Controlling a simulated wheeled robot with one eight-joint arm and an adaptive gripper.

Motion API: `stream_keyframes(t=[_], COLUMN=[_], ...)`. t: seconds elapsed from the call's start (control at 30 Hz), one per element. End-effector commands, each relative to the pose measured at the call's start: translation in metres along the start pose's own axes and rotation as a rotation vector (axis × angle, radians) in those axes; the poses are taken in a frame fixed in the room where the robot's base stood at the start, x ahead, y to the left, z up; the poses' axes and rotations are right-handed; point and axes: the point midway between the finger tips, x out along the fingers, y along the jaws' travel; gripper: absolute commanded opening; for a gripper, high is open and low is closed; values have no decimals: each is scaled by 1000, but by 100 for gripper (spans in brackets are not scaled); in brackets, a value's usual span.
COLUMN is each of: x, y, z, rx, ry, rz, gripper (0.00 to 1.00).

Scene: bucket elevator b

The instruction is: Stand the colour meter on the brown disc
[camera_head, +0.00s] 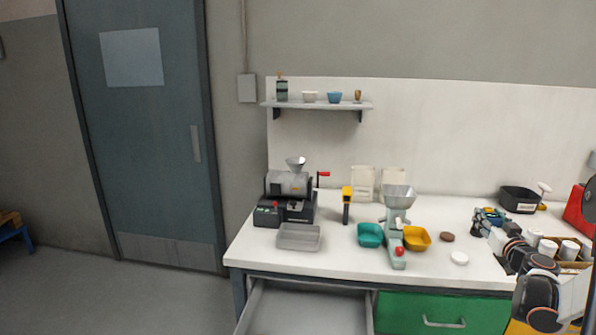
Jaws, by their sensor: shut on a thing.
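The brown disc (447,237) lies flat and bare on the white bench top, right of the yellow tray. My gripper (485,219) is at the right of the bench, just right of the brown disc and apart from it. It is shut on a small blue-and-dark thing, which I take to be the colour meter (488,213). The fingers and wrist cover much of it, so its outline and tilt are hard to tell.
A white disc (459,258) lies in front of the brown one. A black bin (519,199) stands behind my gripper. White cups (548,247) stand at right.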

Motion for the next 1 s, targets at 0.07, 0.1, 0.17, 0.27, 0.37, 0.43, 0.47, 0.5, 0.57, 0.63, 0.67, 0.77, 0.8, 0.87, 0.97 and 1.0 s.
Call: stream_keyframes(t=[0.07, 0.1, 0.17, 0.27, 0.37, 0.43, 0.47, 0.5, 0.57, 0.63, 0.67, 0.77, 0.8, 0.87, 0.97, 1.0], x=[3, 4, 5, 6, 8, 8, 8, 7, 5, 1, -2, -12, -18, -26, -42, -48], y=[-16, -23, -34, -56, -82, -103, -114, -129, -156, -191, -206, -253, -272, -299, -338, -352], z=[2, 2, 4, 5, 8, 10, 11, 12, 14, 17, 18, 22, 23, 26, 28, 29], rx=[0, 0, 0, 0, 1, 1, 1, 1, 0, 0, 0, -1, -1, -1, -1, -1], ry=[0, -1, -1, -1, -2, -2, -3, -3, -3, -3, -3, -3, -3, -3, -2, -2], rz=[-11, -15, -20, -31, -45, -55, -62, -69, -84, -103, -111, -136, -147, -162, -184, -193], gripper=[0, 0, 0, 0, 0, 0, 0, 0, 0, 0, 0, 0, 0, 0, 0, 0])
